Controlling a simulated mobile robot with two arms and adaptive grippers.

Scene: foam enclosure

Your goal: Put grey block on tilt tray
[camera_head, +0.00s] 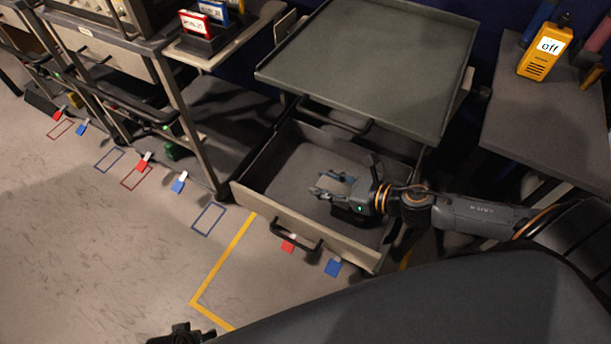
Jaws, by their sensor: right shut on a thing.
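My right gripper (335,187) reaches in from the right, over the open drawer (290,165). It is shut on the grey block (338,181), a small grey piece partly hidden by the fingers. The block is within the drawer's outline; I cannot tell whether it touches the drawer floor. The tilt tray (370,55) is the wide grey tray with a low rim above and behind the drawer. Its visible surface is empty. A dark part of my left gripper (182,335) shows at the bottom edge; its fingers are too unclear to read.
A dark shelf cart (170,100) stands left of the drawer. A side table (545,110) at the right holds a yellow device (546,50) reading "off". The drawer's front handle (297,234) sticks out over the floor. The floor at lower left is clear.

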